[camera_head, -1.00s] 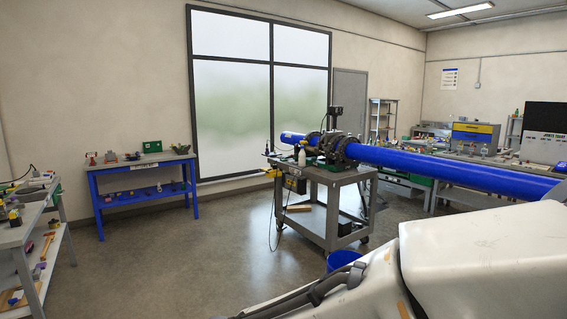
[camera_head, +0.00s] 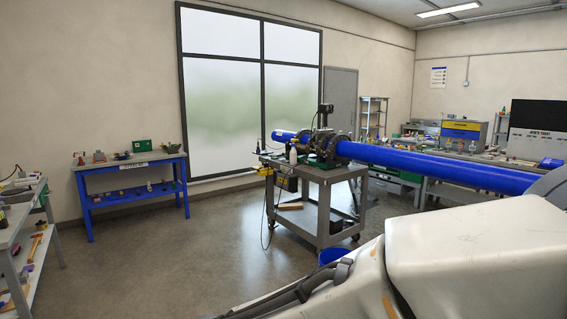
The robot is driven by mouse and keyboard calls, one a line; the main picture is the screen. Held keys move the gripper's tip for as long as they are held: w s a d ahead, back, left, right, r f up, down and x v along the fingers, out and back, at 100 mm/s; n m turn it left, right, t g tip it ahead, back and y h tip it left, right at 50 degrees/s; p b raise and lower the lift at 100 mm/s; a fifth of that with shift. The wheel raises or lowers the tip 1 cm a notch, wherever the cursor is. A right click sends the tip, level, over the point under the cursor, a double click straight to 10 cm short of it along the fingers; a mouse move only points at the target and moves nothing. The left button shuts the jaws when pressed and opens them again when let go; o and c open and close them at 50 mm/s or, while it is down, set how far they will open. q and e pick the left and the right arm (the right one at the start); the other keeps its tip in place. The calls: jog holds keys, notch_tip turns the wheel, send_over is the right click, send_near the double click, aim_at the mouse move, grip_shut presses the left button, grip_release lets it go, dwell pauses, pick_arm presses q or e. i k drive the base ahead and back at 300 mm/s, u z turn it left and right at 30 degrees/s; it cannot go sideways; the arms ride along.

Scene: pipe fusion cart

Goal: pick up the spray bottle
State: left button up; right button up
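A small white bottle (camera_head: 293,155) stands upright on the near left part of the grey cart's top (camera_head: 318,172), beside the pipe clamps. It looks like the spray bottle, but it is too small to make out its nozzle. Neither of my grippers shows in the view. A large white part of my own body fills the lower right and hides the floor there.
A long blue pipe (camera_head: 440,166) runs from the clamps on the cart to the right edge. A blue bucket (camera_head: 333,256) stands on the floor near the cart. A blue table (camera_head: 130,166) stands by the wall. The floor left of the cart is clear.

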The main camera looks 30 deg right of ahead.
aim_at(293, 152)
jog(key=z, duration=0.15)
jog(key=k, duration=0.4)
jog(key=z, duration=0.7)
jog(key=i, duration=2.15)
jog(key=u, duration=0.2)
jog(key=i, duration=4.25)
jog(key=z, duration=0.5)
jog(key=i, duration=1.4)
jog(key=z, duration=0.1)
